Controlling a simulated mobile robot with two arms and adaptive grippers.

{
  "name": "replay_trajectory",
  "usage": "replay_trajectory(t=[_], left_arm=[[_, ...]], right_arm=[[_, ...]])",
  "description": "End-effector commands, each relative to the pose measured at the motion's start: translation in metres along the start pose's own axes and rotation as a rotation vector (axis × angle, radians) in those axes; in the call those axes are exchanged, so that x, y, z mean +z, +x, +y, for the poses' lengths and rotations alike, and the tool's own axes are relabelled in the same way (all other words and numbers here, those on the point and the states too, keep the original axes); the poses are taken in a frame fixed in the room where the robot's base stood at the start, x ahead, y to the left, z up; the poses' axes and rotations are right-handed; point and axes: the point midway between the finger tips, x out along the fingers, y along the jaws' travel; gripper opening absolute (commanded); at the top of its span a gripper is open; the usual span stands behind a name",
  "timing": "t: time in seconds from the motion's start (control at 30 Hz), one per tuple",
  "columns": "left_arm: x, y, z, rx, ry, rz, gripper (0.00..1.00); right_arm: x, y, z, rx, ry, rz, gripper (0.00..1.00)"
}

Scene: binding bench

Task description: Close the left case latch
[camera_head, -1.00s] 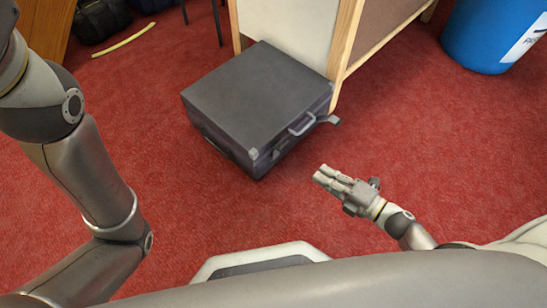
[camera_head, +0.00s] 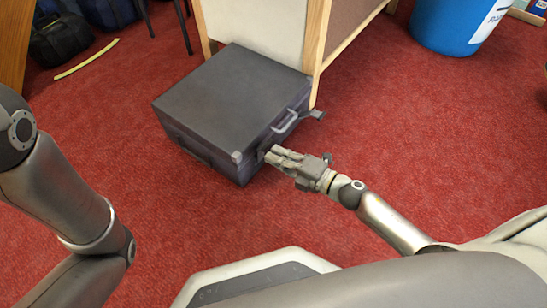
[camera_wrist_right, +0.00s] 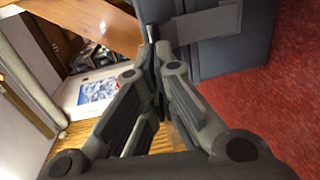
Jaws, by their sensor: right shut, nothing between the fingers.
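The dark grey case (camera_head: 225,95) lies flat on the red carpet, with its handle (camera_head: 285,122) on the side facing right. My right gripper (camera_head: 271,155) is shut and empty, its fingertips at the handle side by the near corner. The left latch is mostly hidden or too small to make out there. The other latch (camera_head: 316,115) sticks out beyond the handle. In the right wrist view, the shut fingers (camera_wrist_right: 150,75) point at the case (camera_wrist_right: 235,55), close to a grey flap (camera_wrist_right: 208,22) on it. I cannot tell whether they touch. My left gripper is out of view.
A wood-framed panel stand (camera_head: 313,50) is right behind the case. A blue bin (camera_head: 455,22) stands at the back right. Dark bags (camera_head: 60,40) and a yellow strip (camera_head: 88,59) lie at the back left. The carpet in front of the case is clear.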

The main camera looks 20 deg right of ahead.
Motion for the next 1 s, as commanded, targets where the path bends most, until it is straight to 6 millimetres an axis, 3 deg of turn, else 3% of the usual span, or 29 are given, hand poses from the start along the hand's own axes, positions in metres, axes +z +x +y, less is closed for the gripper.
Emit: replay_trajectory(t=[0.2,0.57,1.0], left_arm=[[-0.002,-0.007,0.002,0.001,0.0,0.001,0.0],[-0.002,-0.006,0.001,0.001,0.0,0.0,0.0],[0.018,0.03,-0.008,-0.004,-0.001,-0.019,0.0]], right_arm=[[0.0,0.013,0.0,-0.001,-0.002,0.001,0.0],[0.0,0.013,0.0,-0.001,-0.001,0.0,0.0],[0.0,0.027,0.011,-0.074,0.003,0.0,0.0]])
